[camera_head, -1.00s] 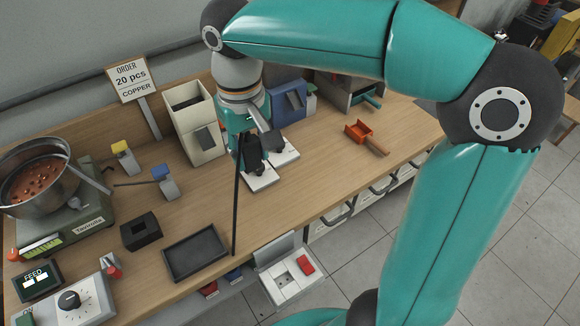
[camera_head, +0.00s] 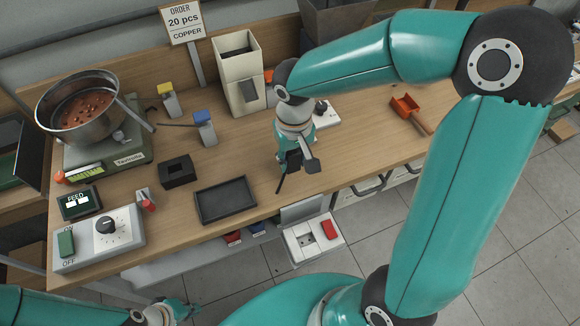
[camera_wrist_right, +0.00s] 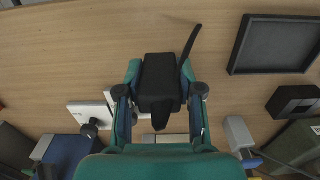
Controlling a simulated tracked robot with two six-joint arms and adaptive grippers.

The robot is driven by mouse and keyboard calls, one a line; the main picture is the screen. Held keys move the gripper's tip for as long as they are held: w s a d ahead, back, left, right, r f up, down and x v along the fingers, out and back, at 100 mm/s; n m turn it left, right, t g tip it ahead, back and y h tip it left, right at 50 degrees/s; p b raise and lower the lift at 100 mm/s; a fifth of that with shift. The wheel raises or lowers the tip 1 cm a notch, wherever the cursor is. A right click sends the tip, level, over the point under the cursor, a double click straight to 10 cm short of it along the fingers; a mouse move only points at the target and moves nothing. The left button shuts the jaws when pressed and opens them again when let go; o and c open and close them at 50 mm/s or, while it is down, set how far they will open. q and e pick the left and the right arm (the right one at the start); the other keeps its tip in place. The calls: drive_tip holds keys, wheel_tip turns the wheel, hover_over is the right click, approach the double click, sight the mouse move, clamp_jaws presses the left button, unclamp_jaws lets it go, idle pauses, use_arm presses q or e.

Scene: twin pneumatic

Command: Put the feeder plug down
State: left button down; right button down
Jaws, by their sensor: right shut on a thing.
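The feeder plug, a black block with a short black cord (camera_wrist_right: 188,45), shows in the right wrist view (camera_wrist_right: 160,82). My right gripper (camera_wrist_right: 160,98) is shut on its sides. In the head view my right gripper (camera_head: 294,160) hangs over the front part of the bench, to the right of the dark tray, with the dark plug and cord (camera_head: 280,183) partly hidden by it. I cannot tell the gap between plug and bench. My left gripper (camera_head: 182,309) shows only partly at the bottom left, below the bench; its fingers are unclear.
The dark tray (camera_head: 226,214) and a black holder block (camera_head: 177,171) lie left of my right gripper. A control box (camera_head: 104,232) is at the front left. Bare wood lies around the gripper.

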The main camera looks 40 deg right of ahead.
sight(293, 168)
drive_tip(key=shift+f, duration=1.6)
drive_tip(key=shift+f, duration=0.15)
drive_tip(key=c, duration=0.7)
unclamp_jaws()
wheel_tip(293, 168, up, 12)
drive_tip(key=shift+r, duration=0.15)
